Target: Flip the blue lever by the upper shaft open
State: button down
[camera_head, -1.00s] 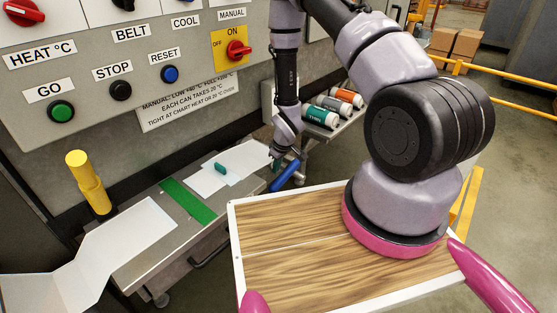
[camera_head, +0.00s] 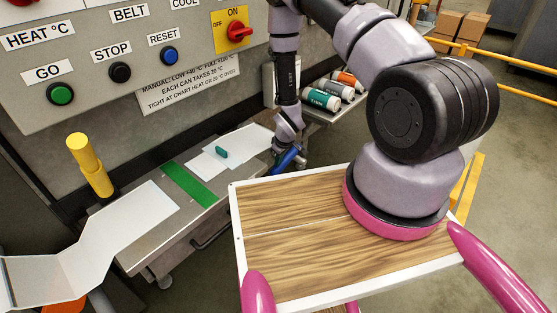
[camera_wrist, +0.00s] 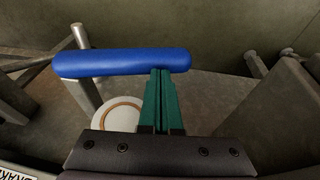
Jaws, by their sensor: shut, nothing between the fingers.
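The blue lever (camera_wrist: 120,62) lies across the upper left of the wrist view as a rounded blue bar, with a grey metal post (camera_wrist: 86,95) meeting its left end. My gripper (camera_wrist: 162,72) is shut and empty, its two green fingers together. Their tips reach the lever's right end; I cannot tell whether they touch it. In the head view the blue lever (camera_head: 285,160) sits at the right end of the metal table, below my wrist. My fingers are not clear there. The upper shaft cannot be made out with certainty.
A round pale part with a tan ring (camera_wrist: 118,114) lies below the lever. The control panel (camera_head: 100,100) stands behind the table, with labelled cans (camera_head: 322,99) on a shelf to the right. A yellow post (camera_head: 90,165) stands at left. My wood-topped base is in front.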

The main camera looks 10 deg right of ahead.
aim_at(279, 167)
jog(key=shift+f, duration=0.3)
jog(key=shift+s+a+f+h, duration=0.1)
jog(key=shift+h, duration=0.2)
jog(key=shift+a+f+n+t+h, duration=0.1)
jog(key=shift+f+n+t+h, duration=0.2)
jog(key=shift+f+t+h, duration=0.7)
jog(key=shift+d+f, duration=0.2)
jog(key=shift+f, duration=0.3)
jog(key=shift+w+d+f, duration=0.1)
jog(key=shift+d+f, duration=0.05)
jog(key=shift+f, duration=0.55)
jog(key=shift+w+d+f, duration=0.1)
jog(key=shift+f, duration=0.55)
jog(key=shift+w+d+f, duration=0.15)
jog(key=shift+f, duration=0.3)
jog(key=shift+w+d+f, duration=0.1)
jog(key=shift+d+f, duration=0.05)
jog(key=shift+f, duration=0.25)
